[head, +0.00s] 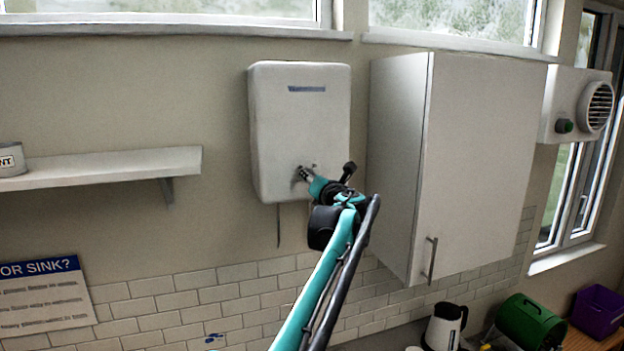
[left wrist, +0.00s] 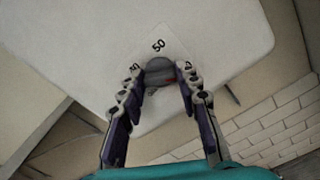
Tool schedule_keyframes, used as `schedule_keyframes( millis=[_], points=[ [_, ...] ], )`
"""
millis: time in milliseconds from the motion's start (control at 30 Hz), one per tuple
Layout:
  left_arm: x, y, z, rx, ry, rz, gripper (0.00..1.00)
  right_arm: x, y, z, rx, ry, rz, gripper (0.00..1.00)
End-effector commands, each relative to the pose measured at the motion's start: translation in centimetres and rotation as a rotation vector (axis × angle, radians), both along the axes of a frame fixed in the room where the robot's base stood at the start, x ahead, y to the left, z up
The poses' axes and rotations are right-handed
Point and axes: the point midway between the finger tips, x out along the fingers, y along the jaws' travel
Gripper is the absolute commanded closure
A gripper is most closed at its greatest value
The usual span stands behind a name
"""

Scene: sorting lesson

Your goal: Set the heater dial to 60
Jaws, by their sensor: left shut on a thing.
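The heater is a white box (head: 300,125) on the wall with a dark label strip near its top; its lower face also fills the upper part of the left wrist view (left wrist: 215,45). The grey dial (left wrist: 159,70) sits on this face, with "50" printed above it. Other marks beside it are partly hidden by the fingers. My right gripper is not in view.
A white wall cupboard (head: 480,160) stands close to the right of the heater. A shelf (head: 110,168) is on the left. A white fan unit (head: 560,100) hangs at the far right. A kettle (head: 443,328), a green container (head: 528,322) and a purple bin (head: 597,311) stand below right.

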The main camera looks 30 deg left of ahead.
Motion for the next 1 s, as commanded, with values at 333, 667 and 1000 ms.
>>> schedule_keyframes(
  millis=[333,667,1000],
  points=[
    [-0.03,0.12,0.14,0.018,0.018,0.001,0.96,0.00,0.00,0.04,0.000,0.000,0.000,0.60],
    [-0.02,0.10,0.06,0.015,0.016,0.002,0.47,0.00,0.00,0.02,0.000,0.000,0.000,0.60],
    [-0.46,-0.62,0.04,0.013,0.015,-0.001,0.47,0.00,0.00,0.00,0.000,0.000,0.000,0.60]
  ],
)
